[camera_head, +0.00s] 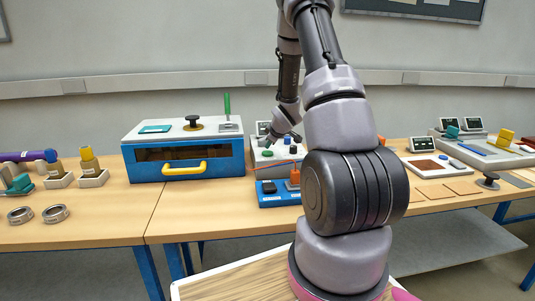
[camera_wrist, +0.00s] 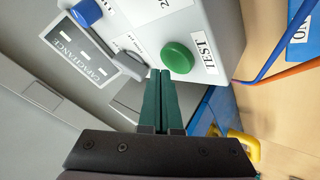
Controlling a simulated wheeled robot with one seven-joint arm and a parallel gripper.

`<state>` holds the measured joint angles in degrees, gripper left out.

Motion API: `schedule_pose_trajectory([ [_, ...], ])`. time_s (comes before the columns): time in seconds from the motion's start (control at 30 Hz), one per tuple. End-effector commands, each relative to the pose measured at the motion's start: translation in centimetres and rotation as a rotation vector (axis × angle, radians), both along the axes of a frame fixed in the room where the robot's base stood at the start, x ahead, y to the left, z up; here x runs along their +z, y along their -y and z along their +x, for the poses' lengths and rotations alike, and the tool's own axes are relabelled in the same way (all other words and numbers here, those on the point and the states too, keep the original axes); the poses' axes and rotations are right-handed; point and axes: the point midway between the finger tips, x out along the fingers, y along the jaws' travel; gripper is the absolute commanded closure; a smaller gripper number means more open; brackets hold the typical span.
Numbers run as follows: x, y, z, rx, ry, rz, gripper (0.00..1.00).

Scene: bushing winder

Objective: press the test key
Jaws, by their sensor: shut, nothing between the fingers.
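The test key is a round green button (camera_wrist: 178,57) on a grey instrument box (camera_wrist: 222,35), beside a label reading TEST. In the head view the same box (camera_head: 262,160) stands on the bench behind my arm, with the green key (camera_head: 267,153) on its top. My gripper (camera_wrist: 160,72) has dark green fingers that are shut together and empty. Their tips are right at the edge of the green button in the wrist view; I cannot tell whether they touch it. In the head view the fingertips are small and hard to make out near the box.
A blue knob (camera_wrist: 88,12) and a grey lever (camera_wrist: 128,65) sit on the box near the key. Orange and blue wires (camera_wrist: 285,62) run beside it. A blue switch base (camera_head: 275,200) stands in front, and a blue cabinet with a yellow handle (camera_head: 185,168) stands left.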

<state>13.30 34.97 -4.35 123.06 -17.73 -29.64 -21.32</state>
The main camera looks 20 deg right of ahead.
Motion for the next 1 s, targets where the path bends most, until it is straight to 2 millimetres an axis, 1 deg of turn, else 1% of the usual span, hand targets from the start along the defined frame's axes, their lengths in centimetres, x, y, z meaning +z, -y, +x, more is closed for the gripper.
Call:
schedule_pose_trajectory([
  [0.57,-0.02,0.00,0.00,0.000,0.000,0.000,1.00],
  [0.87,-0.83,0.01,-0.02,-0.001,-0.001,0.000,1.00],
  [1.0,-0.85,0.01,0.00,0.000,0.000,0.000,1.00],
])
